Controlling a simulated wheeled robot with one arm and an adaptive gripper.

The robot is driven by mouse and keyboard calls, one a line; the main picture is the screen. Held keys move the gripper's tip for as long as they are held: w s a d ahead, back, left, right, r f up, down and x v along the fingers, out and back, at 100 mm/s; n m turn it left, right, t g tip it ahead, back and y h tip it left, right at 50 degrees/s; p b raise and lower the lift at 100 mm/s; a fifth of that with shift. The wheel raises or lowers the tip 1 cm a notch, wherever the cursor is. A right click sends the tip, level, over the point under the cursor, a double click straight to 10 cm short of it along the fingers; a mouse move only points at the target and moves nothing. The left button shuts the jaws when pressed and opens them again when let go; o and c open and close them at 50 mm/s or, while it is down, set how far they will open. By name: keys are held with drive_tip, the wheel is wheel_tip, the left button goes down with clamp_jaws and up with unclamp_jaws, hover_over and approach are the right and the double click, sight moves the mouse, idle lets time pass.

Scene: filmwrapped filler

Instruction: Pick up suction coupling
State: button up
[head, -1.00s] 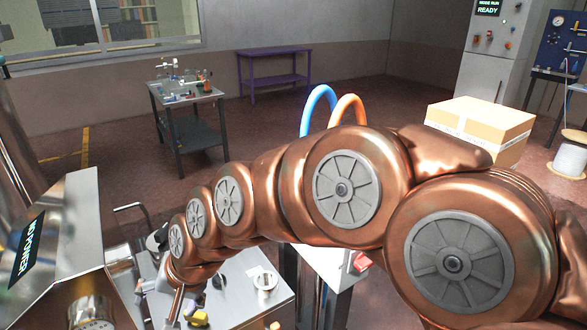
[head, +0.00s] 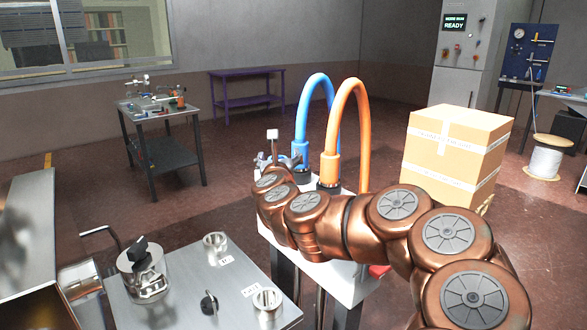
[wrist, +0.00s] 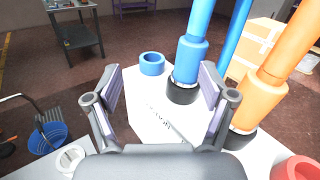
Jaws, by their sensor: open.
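A blue hose with a blue coupling (head: 300,153) stands upright in a black socket on the white stand (head: 350,288). An orange hose coupling (head: 330,170) stands in a second black socket to its right. No readable label shows which one is the suction coupling. My gripper (head: 274,158) is above the stand, left of the blue coupling. In the wrist view my gripper (wrist: 162,88) is open and empty. The blue coupling (wrist: 188,60) shows beyond and between the fingers, close to the right one. The orange coupling (wrist: 256,97) is outside the right finger.
A blue ring (wrist: 152,63) sits left of the blue coupling on the stand. A red ring (wrist: 297,168) is at the near right. A metal cart (head: 235,300) with cups and a black knob stands at left. A cardboard box (head: 452,150) is behind at right.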

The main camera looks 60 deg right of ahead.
sight(299, 146)
drive_tip(key=shift+w+d+f+m+g+h+p, duration=0.2)
drive_tip(key=shift+w+d+m+g, duration=0.2)
drive_tip(key=shift+d, duration=1.7)
drive_tip(key=shift+w+d+f+m+g+h+p, duration=0.2)
drive_tip(key=shift+d+m, duration=0.25)
drive_tip(key=shift+d, duration=1.65)
drive_tip(key=shift+w+d+f+m+g+h, duration=0.1)
drive_tip(key=shift+w+d+m+g+h, duration=0.25)
drive_tip(key=shift+d, duration=1.75)
drive_tip(key=shift+w+d+y, duration=0.25)
drive_tip(key=shift+w+d, duration=0.25)
drive_tip(key=shift+d, duration=0.05)
clamp_jaws()
